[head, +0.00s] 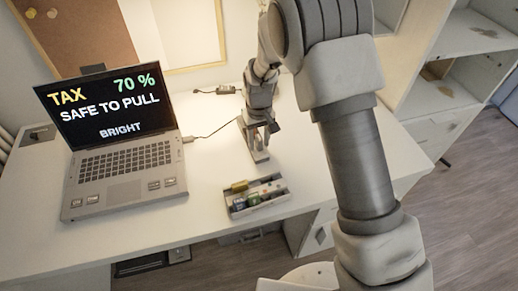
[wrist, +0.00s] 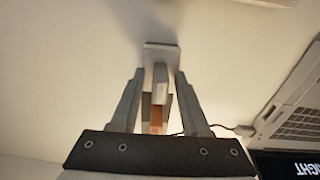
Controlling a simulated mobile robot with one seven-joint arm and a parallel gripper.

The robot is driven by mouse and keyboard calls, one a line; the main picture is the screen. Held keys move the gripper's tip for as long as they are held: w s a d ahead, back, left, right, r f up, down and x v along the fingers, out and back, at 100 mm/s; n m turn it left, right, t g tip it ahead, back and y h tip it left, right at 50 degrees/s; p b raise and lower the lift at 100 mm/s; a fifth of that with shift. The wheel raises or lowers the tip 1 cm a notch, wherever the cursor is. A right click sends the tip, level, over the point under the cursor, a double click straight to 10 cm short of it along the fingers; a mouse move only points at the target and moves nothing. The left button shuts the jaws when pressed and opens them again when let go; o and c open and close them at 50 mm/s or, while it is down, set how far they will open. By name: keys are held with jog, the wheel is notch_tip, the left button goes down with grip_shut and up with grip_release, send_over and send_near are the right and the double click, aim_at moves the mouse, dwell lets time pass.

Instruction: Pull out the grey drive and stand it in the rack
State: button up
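My gripper (wrist: 160,75) points down over the desk, its two fingers apart. Between them is an upright pale grey piece (wrist: 160,78) with a brown strip below it in the wrist view, on a small pale base (wrist: 160,53). In the head view the pale base (head: 258,154) shows under my gripper (head: 257,130). A low grey rack (head: 284,193) with several small coloured pieces sits nearer the desk's front edge. The laptop (head: 125,160) reads "TAX 70 % SAFE TO PULL BRIGHT".
A cable (head: 212,132) runs from the laptop's right side towards my gripper. A small dark adapter (head: 225,90) with a cable lies at the back. White shelves (head: 450,80) stand at the right. The desk (head: 210,165) is clear between laptop and rack.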

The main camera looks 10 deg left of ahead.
aim_at(259, 137)
grip_shut()
jog(key=shift+r, duration=0.65)
notch_tip(259, 137, up, 3)
jog(key=shift+f+p, duration=0.1)
jog(key=shift+p, duration=0.3)
jog(key=s+d+r+p, duration=0.5)
jog(key=s+d+r, duration=0.3)
jog(key=r, duration=0.4)
jog(key=shift+d, duration=0.15)
